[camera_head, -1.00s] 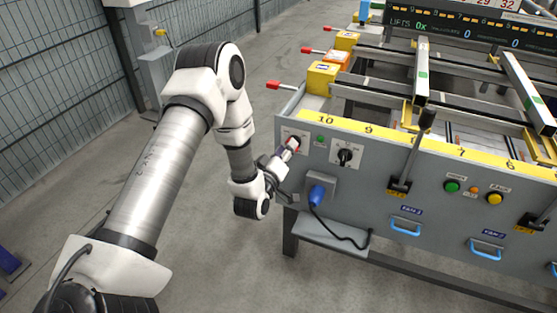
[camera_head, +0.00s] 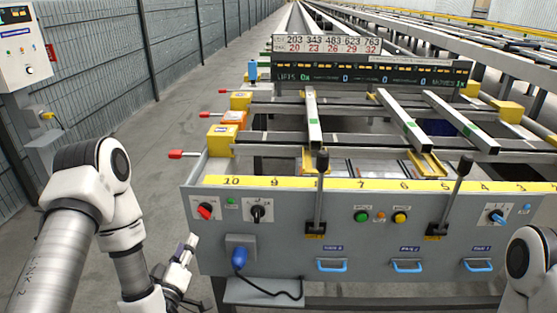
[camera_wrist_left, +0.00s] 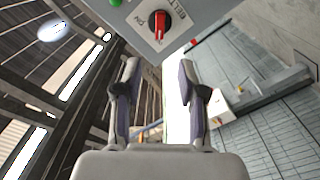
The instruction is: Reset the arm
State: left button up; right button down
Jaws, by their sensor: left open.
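My left arm comes in from the left in the head view. Its gripper (camera_head: 182,262) is below and to the left of the panel's left end, apart from it. In the left wrist view the two fingers of this gripper (camera_wrist_left: 158,85) are spread with nothing between them. A red rotary switch (camera_head: 206,211) sits at the panel's left end. The red switch also shows in the left wrist view (camera_wrist_left: 160,22), beyond the fingertips. My right arm shows only in part at the lower right of the head view; its gripper is out of the picture.
The grey control panel (camera_head: 330,232) carries a black knob (camera_head: 257,212), two upright levers and a blue plug (camera_head: 239,258) with a cable. Red-tipped rods (camera_head: 176,154) stick out at the left. Open floor lies between the table and the mesh fence (camera_head: 180,50).

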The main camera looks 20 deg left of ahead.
pick_arm(q)
jog(key=s+d+f+m+g+h, duration=0.2)
jog(key=s+d+f+m+g, duration=0.15)
jog(key=d+f, duration=0.35)
jog(key=s+d+f+m+g+h, duration=0.2)
jog(key=s+d+f+m+g, duration=0.15)
jog(key=f, duration=0.55)
jog(key=s+d+f+m+g, duration=0.2)
jog(key=s+f+g, duration=0.4)
jog(key=s, duration=0.3)
jog(key=s+f+m+g, duration=0.15)
jog(key=s+g, duration=0.25)
jog(key=s, duration=0.4)
notch_tip(320, 180, up, 17)
jog(key=s+p, duration=0.1)
jog(key=p, duration=1.5)
jog(key=shift+a+m+g, duration=0.25)
jog(key=shift+m+g, duration=0.05)
jog(key=shift+m, duration=0.15)
